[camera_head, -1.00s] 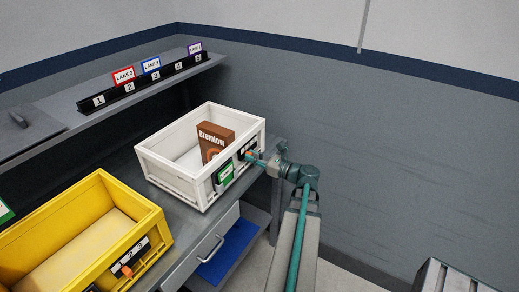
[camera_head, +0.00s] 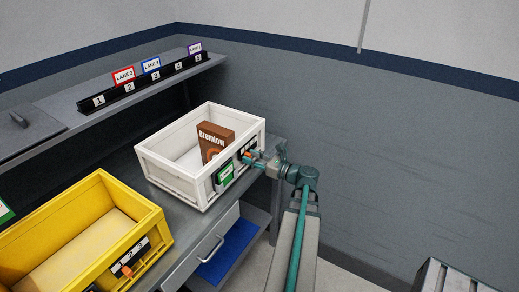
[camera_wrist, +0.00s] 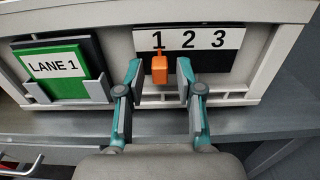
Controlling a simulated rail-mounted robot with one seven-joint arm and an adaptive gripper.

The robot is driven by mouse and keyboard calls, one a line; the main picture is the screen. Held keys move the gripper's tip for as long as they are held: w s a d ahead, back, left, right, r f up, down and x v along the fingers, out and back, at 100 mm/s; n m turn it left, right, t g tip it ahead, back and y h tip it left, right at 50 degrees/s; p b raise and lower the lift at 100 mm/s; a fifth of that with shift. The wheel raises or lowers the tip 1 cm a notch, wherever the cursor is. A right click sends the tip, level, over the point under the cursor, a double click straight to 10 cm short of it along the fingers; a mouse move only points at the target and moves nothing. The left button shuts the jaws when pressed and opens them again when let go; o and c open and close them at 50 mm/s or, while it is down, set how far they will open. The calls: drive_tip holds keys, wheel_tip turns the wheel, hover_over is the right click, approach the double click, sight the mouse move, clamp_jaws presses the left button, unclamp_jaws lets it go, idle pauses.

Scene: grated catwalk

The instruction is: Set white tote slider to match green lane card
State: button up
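The white tote (camera_head: 167,179) stands on the grey bench with a green card (camera_wrist: 72,73) reading LANE 1 in a holder on its front. To the right of the card is a slider plate (camera_wrist: 215,60) marked 1, 2, 3. Its orange slider knob (camera_wrist: 159,69) sits under the 1. My gripper (camera_wrist: 160,72) is open, with one finger on each side of the knob and gaps showing between the knob and both fingers. In the head view my gripper (camera_head: 254,160) is at the tote's front right, partly covering the slider plate.
A brown box (camera_head: 214,138) marked Bremlow stands in the white tote. A yellow tote (camera_head: 152,217) with its own 1-2-3 slider is at the left. A numbered rail (camera_head: 140,88) with lane cards lies on the back shelf. A drawer (camera_head: 212,240) is below the bench.

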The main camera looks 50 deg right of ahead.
drive_tip(key=s+p, duration=0.1)
drive_tip(key=s, duration=0.6)
drive_tip(key=shift+d, duration=0.4)
idle(0.3)
idle(0.3)
